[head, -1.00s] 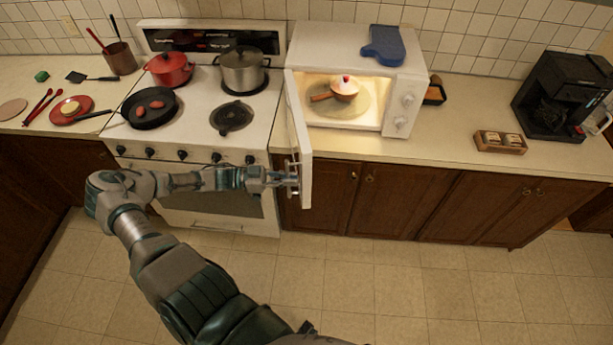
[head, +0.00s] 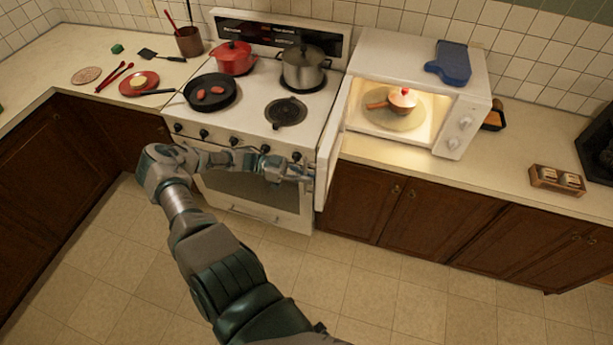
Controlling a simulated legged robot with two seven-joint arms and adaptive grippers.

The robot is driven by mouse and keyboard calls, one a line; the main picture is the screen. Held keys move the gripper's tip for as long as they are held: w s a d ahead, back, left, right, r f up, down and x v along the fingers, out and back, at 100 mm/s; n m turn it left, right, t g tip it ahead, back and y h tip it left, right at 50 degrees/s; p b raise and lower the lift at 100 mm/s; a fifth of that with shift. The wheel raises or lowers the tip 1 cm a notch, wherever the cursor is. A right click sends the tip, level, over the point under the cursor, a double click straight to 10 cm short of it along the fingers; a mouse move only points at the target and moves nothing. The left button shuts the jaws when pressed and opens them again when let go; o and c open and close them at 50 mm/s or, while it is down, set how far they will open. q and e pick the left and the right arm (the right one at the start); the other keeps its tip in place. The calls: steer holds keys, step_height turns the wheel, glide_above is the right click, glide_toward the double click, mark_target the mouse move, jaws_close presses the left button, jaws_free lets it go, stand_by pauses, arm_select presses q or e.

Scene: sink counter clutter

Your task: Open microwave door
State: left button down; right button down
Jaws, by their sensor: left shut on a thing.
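The white microwave (head: 475,125) stands on the counter right of the stove. Its door (head: 329,165) is swung wide open toward me, hinged at the left, and its edge reaches out past the counter front. The lit cavity shows a small orange pan with a red-and-white lid (head: 402,99) on the round plate (head: 398,122). My left gripper (head: 305,172) is at the door's outer end, shut on the door handle; the handle itself is mostly hidden by the fingers. My right gripper is not in view.
A blue mitt (head: 450,64) lies on the microwave. Open floor lies in front.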

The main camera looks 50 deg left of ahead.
arm_select(q)
steer(key=c, duration=1.4)
jaws_free()
steer(key=shift+w+r, duration=0.15)
steer(key=shift+r, duration=0.1)
steer(key=shift+o, duration=1)
steer(key=shift+d+f, duration=0.1)
steer(key=v, duration=1.2)
steer(key=shift+f, duration=0.2)
steer(key=shift+w, duration=0.15)
